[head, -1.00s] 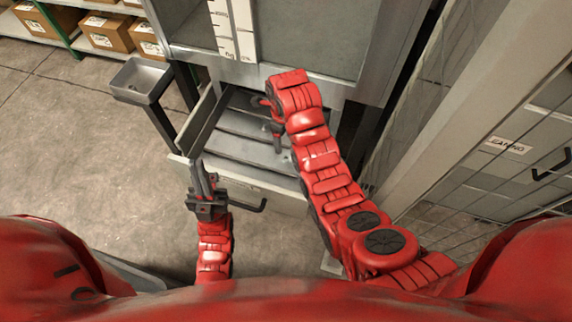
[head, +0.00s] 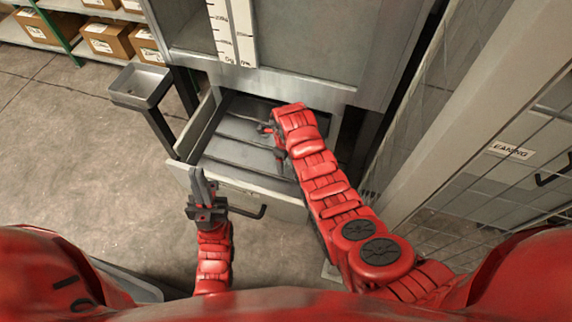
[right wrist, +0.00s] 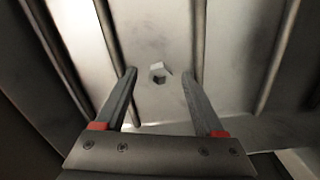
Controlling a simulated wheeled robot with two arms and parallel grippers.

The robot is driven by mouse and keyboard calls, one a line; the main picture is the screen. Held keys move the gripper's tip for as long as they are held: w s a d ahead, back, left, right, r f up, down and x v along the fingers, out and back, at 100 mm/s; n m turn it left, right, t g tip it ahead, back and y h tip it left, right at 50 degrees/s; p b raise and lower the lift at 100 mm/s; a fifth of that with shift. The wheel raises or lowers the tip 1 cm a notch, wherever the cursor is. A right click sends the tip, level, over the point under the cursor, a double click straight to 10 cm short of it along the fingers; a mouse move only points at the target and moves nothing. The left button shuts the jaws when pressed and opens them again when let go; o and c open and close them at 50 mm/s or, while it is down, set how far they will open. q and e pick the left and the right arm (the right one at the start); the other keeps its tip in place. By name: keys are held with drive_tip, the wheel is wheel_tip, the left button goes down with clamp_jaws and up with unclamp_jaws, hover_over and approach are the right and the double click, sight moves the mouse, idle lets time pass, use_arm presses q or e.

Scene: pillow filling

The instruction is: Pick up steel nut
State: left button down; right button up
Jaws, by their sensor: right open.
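The steel nut (right wrist: 158,72) is a small grey hexagonal piece lying on the metal drawer floor in the right wrist view. My right gripper (right wrist: 160,76) is open, with one finger on each side of the nut in the picture. Whether the fingertips are at its height I cannot tell. In the head view my right gripper (head: 272,134) is over the open drawer (head: 240,185), mostly hidden by my arm, and the nut cannot be made out. My left gripper (head: 204,188) points up in front of the drawer front, with nothing visible in it.
The drawer has raised ribs and dividers (right wrist: 110,35) running along its floor, close to the right fingers. Its handle (head: 250,211) sticks out in front. A grey cabinet (head: 320,50) stands behind, a small tray on a post (head: 140,85) at left, a mesh panel (head: 500,180) at right.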

clamp_jaws()
idle(0.4)
